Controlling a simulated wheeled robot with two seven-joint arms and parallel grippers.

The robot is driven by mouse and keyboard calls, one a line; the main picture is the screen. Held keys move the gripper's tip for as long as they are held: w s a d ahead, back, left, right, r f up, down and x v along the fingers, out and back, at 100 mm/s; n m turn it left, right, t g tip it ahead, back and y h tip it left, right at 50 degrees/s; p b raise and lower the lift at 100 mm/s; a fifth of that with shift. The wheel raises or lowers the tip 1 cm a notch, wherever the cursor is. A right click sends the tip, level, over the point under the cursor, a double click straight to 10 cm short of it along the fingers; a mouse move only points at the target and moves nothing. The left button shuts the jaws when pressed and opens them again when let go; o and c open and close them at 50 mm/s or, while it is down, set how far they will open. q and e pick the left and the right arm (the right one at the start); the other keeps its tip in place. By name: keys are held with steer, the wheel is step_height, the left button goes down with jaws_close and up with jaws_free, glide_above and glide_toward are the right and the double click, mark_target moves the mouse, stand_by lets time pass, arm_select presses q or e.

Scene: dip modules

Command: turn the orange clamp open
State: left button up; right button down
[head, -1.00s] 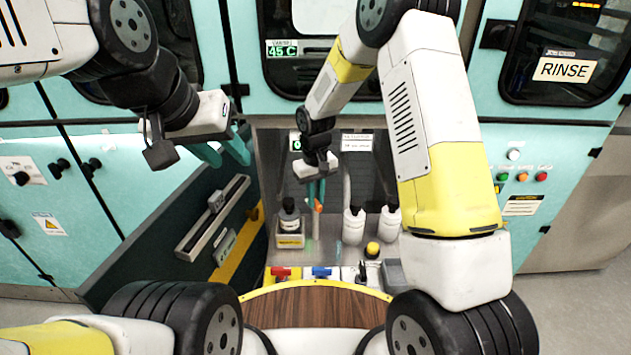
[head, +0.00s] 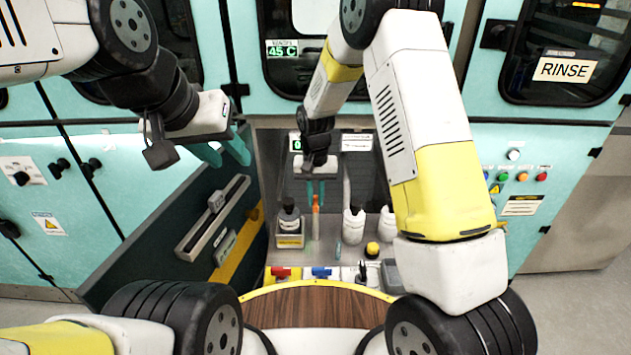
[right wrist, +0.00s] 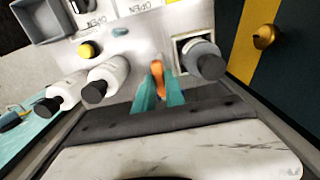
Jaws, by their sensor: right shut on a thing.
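The orange clamp (head: 316,222) stands upright at the back of the recessed bench in the head view. My right gripper (head: 316,190) points down over it, its teal fingers on either side. In the right wrist view, the clamp (right wrist: 160,80) sits between the teal fingertips (right wrist: 158,92), which are shut on it. The fingers hide part of the clamp, and its base is hard to make out. My left gripper (head: 226,153) hangs at the upper left, empty, with its teal fingers apart.
A dark-capped bottle (head: 289,218) stands in a holder just left of the clamp. White bottles (head: 353,226) stand to the right, with a yellow knob (head: 372,249) in front. Red (head: 281,273) and blue (head: 321,272) handles lie along the front. A dark side panel (head: 190,245) bounds the left.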

steer(key=c, duration=1.4)
jaws_free()
steer(key=shift+r, duration=0.1)
step_height(320, 180, up, 8)
steer(key=shift+f, duration=0.2)
